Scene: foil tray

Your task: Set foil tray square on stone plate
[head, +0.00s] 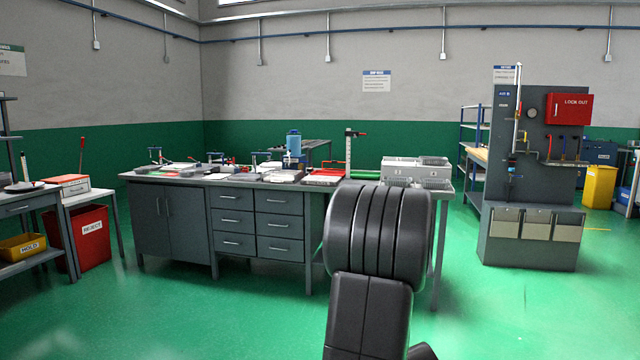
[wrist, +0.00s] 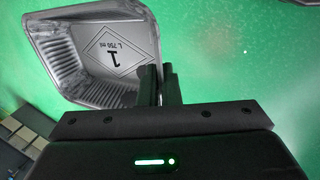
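The foil tray (wrist: 75,82) shows in the wrist view, a silver pan with slanted walls. A diamond mark with a "1" and "L 750 ml" is on its base. My gripper (wrist: 160,72) has its two dark fingers close together at the tray's right edge, with the tray's wall between them, and holds it above the green floor. In the head view my arm is in front and neither the gripper nor the tray shows. I cannot pick out the stone plate among the small things on the workbench (head: 235,183).
A lock-out panel (head: 535,150) stands right. A red reject bin (head: 90,238) stands left. Green floor is open in front.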

